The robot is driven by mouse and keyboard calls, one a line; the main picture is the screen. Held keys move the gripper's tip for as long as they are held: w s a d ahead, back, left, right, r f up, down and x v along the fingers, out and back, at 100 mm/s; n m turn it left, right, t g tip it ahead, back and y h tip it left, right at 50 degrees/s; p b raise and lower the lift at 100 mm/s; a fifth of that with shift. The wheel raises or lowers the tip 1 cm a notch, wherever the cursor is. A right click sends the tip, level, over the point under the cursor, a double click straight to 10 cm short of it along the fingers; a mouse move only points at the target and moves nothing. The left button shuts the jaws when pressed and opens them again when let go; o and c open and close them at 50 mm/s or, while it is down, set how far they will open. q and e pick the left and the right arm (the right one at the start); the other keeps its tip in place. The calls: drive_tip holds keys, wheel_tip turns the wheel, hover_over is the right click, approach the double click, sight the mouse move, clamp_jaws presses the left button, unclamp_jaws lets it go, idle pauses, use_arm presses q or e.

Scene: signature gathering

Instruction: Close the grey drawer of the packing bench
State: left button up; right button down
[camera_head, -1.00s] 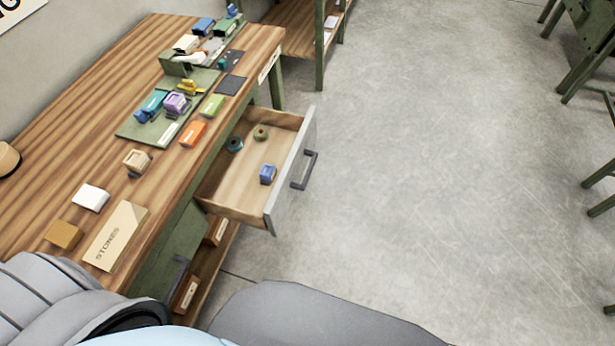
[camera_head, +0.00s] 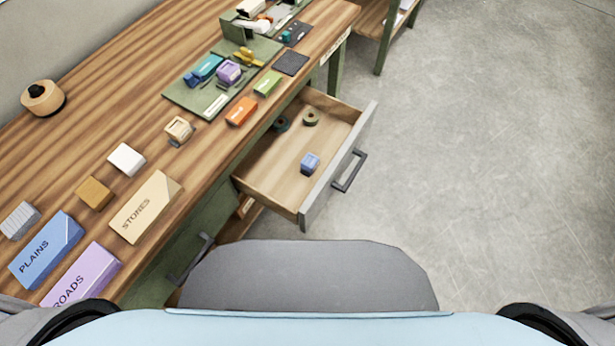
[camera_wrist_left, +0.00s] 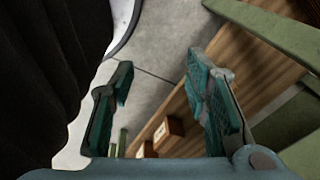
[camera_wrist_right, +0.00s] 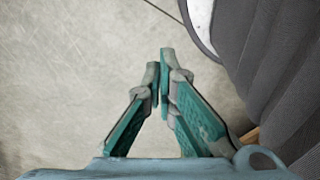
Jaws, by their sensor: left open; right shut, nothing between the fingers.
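The grey drawer (camera_head: 339,172) stands pulled out from the right side of the wooden packing bench (camera_head: 95,85). Its grey front carries a dark bar handle (camera_head: 349,172). My right gripper (camera_wrist_right: 160,75) is shut and empty above bare floor in the right wrist view. Neither gripper shows in the head view.
A second dark handle (camera_head: 190,259) sits on the bench's green side, nearer to me. Boxes marked STONES (camera_head: 146,207), PLAINS (camera_head: 46,250) and ROADS (camera_head: 84,277) lie on the bench top. Concrete floor (camera_head: 480,170) is clear right of the drawer.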

use_arm(q)
drive_tip(key=shift+o, duration=1.2)
wheel_tip(320, 180, down, 8)
drive_tip(key=a+b, duration=0.1)
drive_tip(key=b, duration=0.6)
drive_tip(key=shift+w, duration=0.45)
use_arm(e)
drive_tip(key=w+d+f+m+y, duration=0.1)
drive_tip(key=w+f+m, duration=0.5)
drive_tip(key=w+m, duration=0.1)
drive_tip(key=m+t+y+b, duration=0.8)
drive_tip(key=m+y+b, duration=0.7)
drive_tip(key=m+b, duration=0.3)
approach(326, 193)
drive_tip(key=s+d+n+b, duration=0.1)
drive_tip(key=s+d, duration=0.3)
drive_tip(key=d, duration=0.1)
drive_tip(key=x, duration=0.8)
drive_tip(key=b+x, duration=0.1)
drive_tip(key=x, duration=0.3)
drive_tip(key=shift+w, duration=0.4)
drive_tip(key=shift+w+a, duration=0.2)
drive_tip(key=shift+a, duration=0.2)
use_arm(q)
wheel_tip(326, 193, down, 20)
drive_tip(key=s+a, duration=0.1)
drive_tip(key=s, duration=0.1)
drive_tip(key=shift+s+a, duration=0.3)
drive_tip(key=shift+s, duration=0.1)
drive_tip(key=shift+w+r, duration=0.1)
